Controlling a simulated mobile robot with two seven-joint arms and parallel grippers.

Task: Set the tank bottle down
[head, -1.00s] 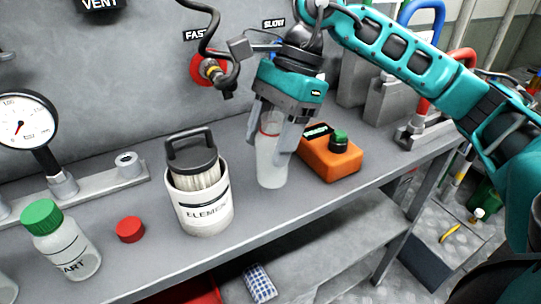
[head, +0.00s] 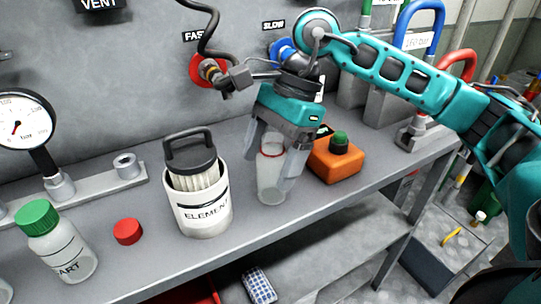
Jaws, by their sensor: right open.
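The tank bottle (head: 271,177) is clear, with a red ring at its neck and no cap on it. It stands upright on the grey bench in the head view, between the element canister and the orange device. My right gripper (head: 276,172) is above and around it, pointing down, with its fingers spread on either side of the bottle. The far side of the bottle is partly hidden by the gripper. A red cap (head: 128,231) lies flat on the bench at the left. My left gripper is out of view.
The element canister (head: 206,212) stands just left of the bottle. An orange device (head: 336,163) with a green knob sits close on the right. A green-capped bottle (head: 62,245) and a gauge (head: 22,120) are at the left. The bench's front edge (head: 190,273) is near.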

